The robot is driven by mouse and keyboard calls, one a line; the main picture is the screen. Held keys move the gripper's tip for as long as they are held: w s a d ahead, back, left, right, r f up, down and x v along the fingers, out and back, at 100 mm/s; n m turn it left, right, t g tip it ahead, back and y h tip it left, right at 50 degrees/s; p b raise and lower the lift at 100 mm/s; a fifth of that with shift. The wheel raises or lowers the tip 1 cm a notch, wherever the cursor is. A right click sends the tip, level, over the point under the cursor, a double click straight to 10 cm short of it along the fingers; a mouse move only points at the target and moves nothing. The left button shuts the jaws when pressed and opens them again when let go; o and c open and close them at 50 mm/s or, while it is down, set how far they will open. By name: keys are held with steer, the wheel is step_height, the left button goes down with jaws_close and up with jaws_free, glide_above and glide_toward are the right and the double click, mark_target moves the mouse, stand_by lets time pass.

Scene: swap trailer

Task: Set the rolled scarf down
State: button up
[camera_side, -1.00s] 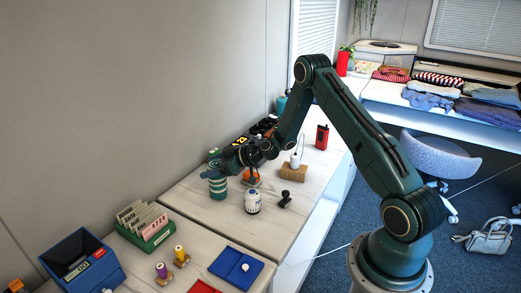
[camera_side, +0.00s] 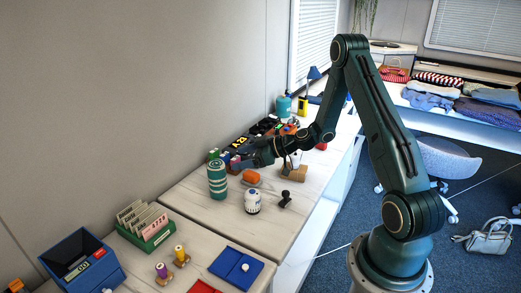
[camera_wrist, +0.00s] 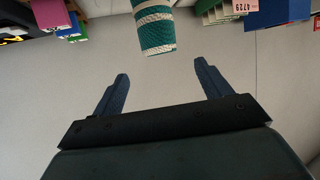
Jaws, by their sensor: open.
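The rolled scarf (camera_side: 217,181), a teal roll with pale stripes, stands upright on the light counter (camera_side: 255,222), near the wall. It also shows in the wrist view (camera_wrist: 155,32), at the top centre beyond my fingertips, with clear space between. My gripper (camera_side: 242,161) is just behind and to the right of the scarf in the side view, apart from it. In the wrist view my gripper (camera_wrist: 162,76) has its two blue fingers spread wide with nothing between them.
A white-and-blue container (camera_side: 252,202) and a dark stamp-like object (camera_side: 285,199) stand in front. An orange item (camera_side: 251,176) sits below my gripper. A green card tray (camera_side: 145,226) and a blue bin (camera_side: 82,263) are at front left. The front counter has bare patches.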

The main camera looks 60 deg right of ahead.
steer(key=shift+a, duration=0.1)
stand_by(0.5)
steer(key=s+a+r+n+g, duration=0.2)
steer(key=s+a+r+g, duration=0.45)
steer(key=a+r, duration=0.7)
steer(key=s+a+r+m+h, duration=0.1)
steer(key=s+r+m+h, duration=0.1)
steer(key=s, duration=0.9)
steer(key=s+a+r+m+h, duration=0.2)
steer(key=s+r+m+h, duration=0.1)
steer(key=s, duration=0.9)
step_height(320, 180, up, 2)
steer(key=shift+r+m, duration=0.25)
steer(key=shift+m, duration=0.55)
